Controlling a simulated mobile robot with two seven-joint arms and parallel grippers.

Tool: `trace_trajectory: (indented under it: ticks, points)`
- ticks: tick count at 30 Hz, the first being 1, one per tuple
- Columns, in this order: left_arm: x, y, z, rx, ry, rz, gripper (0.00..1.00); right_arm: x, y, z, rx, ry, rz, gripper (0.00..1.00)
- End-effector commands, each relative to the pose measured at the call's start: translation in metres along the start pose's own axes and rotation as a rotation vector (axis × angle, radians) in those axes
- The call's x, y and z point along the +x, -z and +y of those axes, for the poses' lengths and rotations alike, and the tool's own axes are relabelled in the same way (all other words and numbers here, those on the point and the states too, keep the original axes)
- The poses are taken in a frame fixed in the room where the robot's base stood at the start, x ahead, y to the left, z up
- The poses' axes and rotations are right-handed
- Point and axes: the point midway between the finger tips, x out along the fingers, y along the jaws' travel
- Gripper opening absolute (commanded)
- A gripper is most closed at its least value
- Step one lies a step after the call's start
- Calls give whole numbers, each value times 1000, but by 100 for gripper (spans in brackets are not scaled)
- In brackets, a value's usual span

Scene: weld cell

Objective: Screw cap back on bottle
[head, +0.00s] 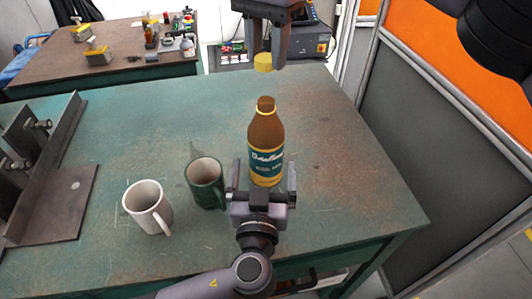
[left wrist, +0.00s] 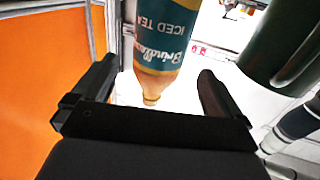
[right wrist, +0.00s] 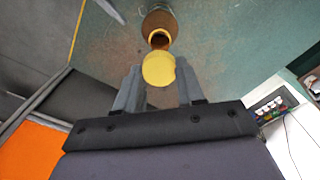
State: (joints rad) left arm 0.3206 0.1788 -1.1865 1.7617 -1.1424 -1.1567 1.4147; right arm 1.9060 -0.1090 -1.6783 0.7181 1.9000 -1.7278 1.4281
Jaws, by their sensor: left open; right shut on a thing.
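A brown iced tea bottle (head: 265,140) with a teal label and yellow bands stands upright and open-topped on the green table. My left gripper (head: 262,182) is open, with its fingers on either side of the bottle's lower part. In the left wrist view, the bottle (left wrist: 165,40) shows between the spread fingers (left wrist: 150,90). My right gripper (head: 265,58) is shut on the yellow cap (head: 263,62) and holds it above the bottle, apart from it. In the right wrist view, the cap (right wrist: 158,69) sits between the fingertips (right wrist: 157,80), and the bottle's open mouth (right wrist: 159,39) shows beyond it.
A green mug (head: 206,184) stands just left of the bottle, close to my left gripper. A white mug (head: 147,207) stands further left. A rusty steel fixture (head: 50,190) fills the table's left side. The table (head: 345,150) is clear to the right of the bottle.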

Motion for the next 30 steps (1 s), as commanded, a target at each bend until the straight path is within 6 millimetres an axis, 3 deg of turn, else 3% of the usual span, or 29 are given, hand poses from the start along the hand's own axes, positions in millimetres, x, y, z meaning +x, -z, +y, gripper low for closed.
trace_trajectory:
  ticks: [9, 15, 29, 30]
  points:
    - [58, 1, 0, 3, 1, 4, 100, 0, 0, 0, 0, 0, 0, 11]
    - [81, 0, 0, 2, 0, 1, 100, 0, 0, 0, 0, 0, 0, 11]
    - [91, 0, 0, 0, 0, -1, 100, 0, 0, 0, 0, 0, 0, 11]
    - [91, 0, 0, 0, 0, -1, 97, 0, 0, 0, 0, 0, 0, 11]
